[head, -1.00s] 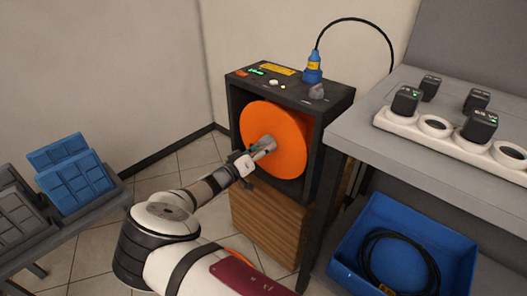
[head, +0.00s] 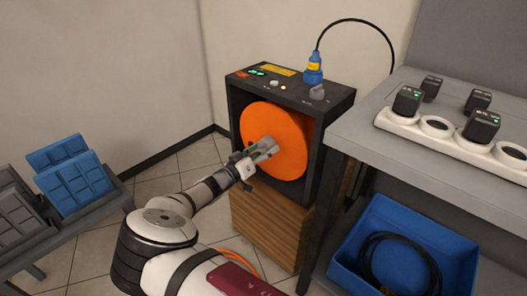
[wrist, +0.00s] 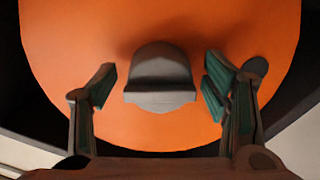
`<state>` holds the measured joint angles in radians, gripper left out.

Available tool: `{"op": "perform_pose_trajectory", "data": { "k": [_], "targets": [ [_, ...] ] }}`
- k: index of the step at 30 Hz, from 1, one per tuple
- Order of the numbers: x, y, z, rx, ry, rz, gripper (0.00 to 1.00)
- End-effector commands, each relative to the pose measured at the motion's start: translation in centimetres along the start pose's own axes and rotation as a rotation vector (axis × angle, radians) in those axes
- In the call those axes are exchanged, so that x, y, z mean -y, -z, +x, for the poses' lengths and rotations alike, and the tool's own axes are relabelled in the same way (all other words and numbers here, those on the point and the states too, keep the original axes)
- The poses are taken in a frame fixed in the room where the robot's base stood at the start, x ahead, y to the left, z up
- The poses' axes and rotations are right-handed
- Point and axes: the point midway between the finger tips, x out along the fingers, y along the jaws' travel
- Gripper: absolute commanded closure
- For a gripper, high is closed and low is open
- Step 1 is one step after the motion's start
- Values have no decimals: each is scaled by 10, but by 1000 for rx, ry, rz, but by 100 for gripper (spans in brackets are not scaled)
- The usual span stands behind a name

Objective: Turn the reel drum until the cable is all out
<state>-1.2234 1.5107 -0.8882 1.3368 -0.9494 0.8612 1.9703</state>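The orange reel drum (head: 285,125) sits upright in a dark housing (head: 318,140). In the wrist view the drum (wrist: 160,22) fills most of the picture. A grey handle (wrist: 160,82) stands out from its face. My gripper (head: 266,150) is at the drum's front. In the wrist view its fingers (wrist: 160,92) are open, one on each side of the handle, with a gap on both sides. Orange cable (head: 244,264) shows low down, partly behind my arm. My arm hides how far it runs, and the cable inside the drum is not visible.
The housing stands on a wooden block (head: 262,228); green lights, a knob and a blue plug (head: 313,70) are on top. A grey bench (head: 385,135) with a charger strip is at right, a blue bin (head: 352,270) below it. Blue trays (head: 72,180) stand at left.

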Motion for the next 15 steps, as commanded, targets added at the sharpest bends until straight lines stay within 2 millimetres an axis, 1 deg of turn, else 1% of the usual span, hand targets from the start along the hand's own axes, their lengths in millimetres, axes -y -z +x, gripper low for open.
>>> {"op": "perform_pose_trajectory", "data": {
  "k": [9, 11, 14, 15],
  "targets": [
    [0, 2, -3, -3, 1, -1, 30],
    [1, 2, -8, -3, 3, -2, 30],
    [1, 2, -22, -3, 4, -1, 30],
    [1, 2, -30, -3, 4, -1, 30]
  ]
}}
